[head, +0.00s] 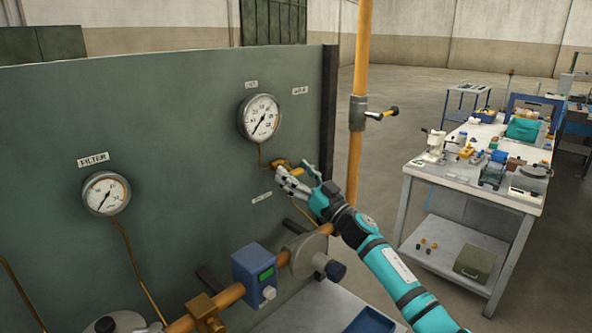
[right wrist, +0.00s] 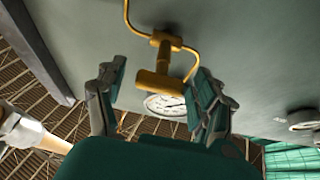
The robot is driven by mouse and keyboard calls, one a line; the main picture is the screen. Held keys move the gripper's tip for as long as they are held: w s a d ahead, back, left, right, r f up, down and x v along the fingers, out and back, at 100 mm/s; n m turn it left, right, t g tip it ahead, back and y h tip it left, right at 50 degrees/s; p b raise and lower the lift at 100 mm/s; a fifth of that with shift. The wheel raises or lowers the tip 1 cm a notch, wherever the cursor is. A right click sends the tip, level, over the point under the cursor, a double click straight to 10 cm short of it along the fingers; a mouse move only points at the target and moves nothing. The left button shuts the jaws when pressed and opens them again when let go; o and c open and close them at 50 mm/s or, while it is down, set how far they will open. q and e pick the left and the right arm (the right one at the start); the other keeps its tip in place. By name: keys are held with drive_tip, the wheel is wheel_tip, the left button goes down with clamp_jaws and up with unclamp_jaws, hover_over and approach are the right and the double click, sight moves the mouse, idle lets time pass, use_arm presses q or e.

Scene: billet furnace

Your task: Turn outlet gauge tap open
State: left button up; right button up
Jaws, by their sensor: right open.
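The outlet gauge (head: 260,117) is a round white dial on the green panel. Below it is a small brass tap (head: 279,163) on a thin pipe. My right gripper (head: 285,178) is at the tap, its fingers pointing to the panel. In the right wrist view, the right gripper (right wrist: 157,92) is open. The tap's brass handle (right wrist: 154,80) lies in the gap between its fingers, with room on both sides. The gauge (right wrist: 165,105) shows behind the handle. I cannot tell whether a finger touches the tap. My left gripper is out of view.
A filter gauge (head: 106,193) is on the panel's left. A horizontal pipe with a blue meter box (head: 254,274) runs below. A vertical yellow pipe (head: 358,150) with a side valve stands right of the panel. A cluttered workbench (head: 480,182) is further right.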

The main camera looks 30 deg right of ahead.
drive_tip(key=c, duration=1.2)
